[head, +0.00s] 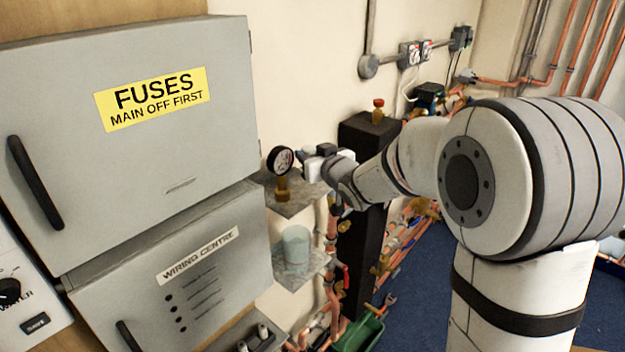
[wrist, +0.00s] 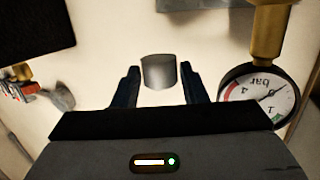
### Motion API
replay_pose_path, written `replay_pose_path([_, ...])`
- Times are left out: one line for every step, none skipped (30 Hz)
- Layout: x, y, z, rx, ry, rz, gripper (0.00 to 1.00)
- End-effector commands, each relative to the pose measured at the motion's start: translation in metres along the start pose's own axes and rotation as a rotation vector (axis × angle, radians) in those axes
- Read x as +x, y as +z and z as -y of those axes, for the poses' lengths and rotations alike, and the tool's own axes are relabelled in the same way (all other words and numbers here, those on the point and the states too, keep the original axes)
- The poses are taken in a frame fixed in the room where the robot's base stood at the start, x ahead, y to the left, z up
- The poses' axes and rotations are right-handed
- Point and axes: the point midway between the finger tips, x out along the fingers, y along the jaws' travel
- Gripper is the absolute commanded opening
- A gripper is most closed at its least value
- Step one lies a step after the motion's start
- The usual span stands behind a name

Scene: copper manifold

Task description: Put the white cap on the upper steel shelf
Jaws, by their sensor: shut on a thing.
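The white cap (wrist: 158,72) is a short, pale cylinder between the two fingers of my gripper (wrist: 160,85) in the wrist view. The gripper is shut on it. In the head view my gripper (head: 314,166) is beside a round pressure gauge, at the level of the upper steel shelf (head: 300,203) and over or near its right side. The cap is too small there to make out clearly. I cannot tell whether the cap touches the shelf.
The pressure gauge (head: 281,160) on its brass stem stands on the upper shelf; it shows upside down close to the right finger in the wrist view (wrist: 262,95). A clear glass (head: 297,244) stands on the lower shelf. The grey fuse cabinet (head: 130,190) borders the left.

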Motion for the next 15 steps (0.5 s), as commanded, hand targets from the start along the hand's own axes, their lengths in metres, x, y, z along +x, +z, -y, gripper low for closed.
replay_pose_path([0.001,0.009,-0.001,0.003,0.003,0.002,0.18])
replay_pose_path([0.001,0.013,-0.002,0.001,0.004,0.001,0.18])
replay_pose_path([0.002,0.017,-0.002,0.001,0.003,0.0,0.18])
replay_pose_path([0.002,0.019,-0.002,0.002,0.004,0.0,0.18])
replay_pose_path([0.003,0.021,-0.003,0.002,0.005,0.0,0.18])
replay_pose_path([0.003,0.023,-0.003,0.001,0.005,0.0,0.18])
replay_pose_path([0.003,0.025,-0.003,0.001,0.005,0.0,0.18])
replay_pose_path([0.004,0.029,-0.003,0.001,0.005,0.0,0.18])
replay_pose_path([0.005,0.035,-0.003,0.002,0.005,0.002,0.18])
replay_pose_path([0.005,0.04,-0.003,0.002,0.006,0.002,0.18])
replay_pose_path([0.006,0.045,-0.004,0.002,0.006,0.003,0.18])
replay_pose_path([0.007,0.052,-0.003,0.003,0.005,0.003,0.18])
replay_pose_path([0.008,0.056,-0.003,0.002,0.005,0.003,0.18])
replay_pose_path([0.008,0.059,-0.003,0.002,0.005,0.002,0.18])
replay_pose_path([0.009,0.063,-0.004,0.002,0.006,0.0,0.18])
